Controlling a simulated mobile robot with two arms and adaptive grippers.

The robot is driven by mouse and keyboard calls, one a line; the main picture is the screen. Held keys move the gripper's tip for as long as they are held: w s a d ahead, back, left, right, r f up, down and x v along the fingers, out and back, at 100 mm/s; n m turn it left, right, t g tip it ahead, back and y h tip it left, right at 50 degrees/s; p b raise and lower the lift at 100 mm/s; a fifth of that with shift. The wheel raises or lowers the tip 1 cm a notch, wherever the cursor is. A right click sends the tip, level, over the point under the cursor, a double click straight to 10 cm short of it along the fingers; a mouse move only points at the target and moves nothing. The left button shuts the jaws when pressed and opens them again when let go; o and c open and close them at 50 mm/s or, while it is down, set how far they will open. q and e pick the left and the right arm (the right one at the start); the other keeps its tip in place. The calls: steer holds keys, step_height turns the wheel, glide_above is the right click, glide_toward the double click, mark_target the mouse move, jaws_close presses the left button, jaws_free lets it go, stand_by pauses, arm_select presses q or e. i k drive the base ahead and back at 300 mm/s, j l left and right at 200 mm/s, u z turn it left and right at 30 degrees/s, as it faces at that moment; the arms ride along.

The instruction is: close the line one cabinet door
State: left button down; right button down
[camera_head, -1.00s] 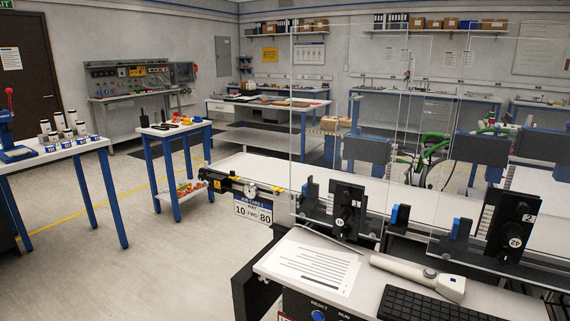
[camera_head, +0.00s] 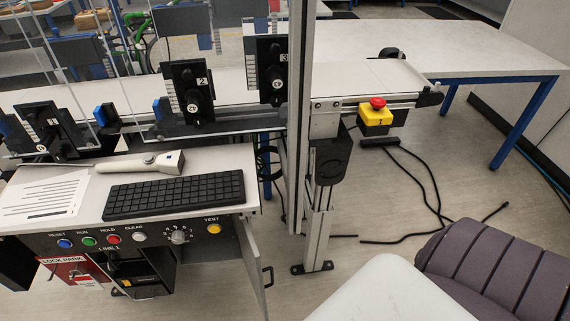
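The line one cabinet (camera_head: 210,248) stands at the lower left, under a desk with a control panel labelled LINE 1. Its door (camera_head: 254,262) is a thin grey panel at the cabinet's right side. The door stands open, swung out toward me and seen nearly edge-on. A dark handle (camera_head: 268,277) sits on the door's right face. The door's lower end is cut off by the picture's bottom edge. The dark cabinet opening (camera_head: 140,268) shows beneath the panel. Neither of my grippers is in view.
A keyboard (camera_head: 175,194) and a scanner (camera_head: 140,163) lie on the desk. A metal post (camera_head: 318,235) stands right of the door. Cables (camera_head: 425,190) lie on the floor. A ribbed grey-purple object (camera_head: 505,268) and a pale rounded surface (camera_head: 390,295) fill the lower right.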

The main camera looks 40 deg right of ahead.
mark_target(255, 256)
steer(key=k+l, duration=0.1)
steer(key=l, duration=0.75)
steer(key=k+l, duration=0.15)
steer(key=l, duration=0.25)
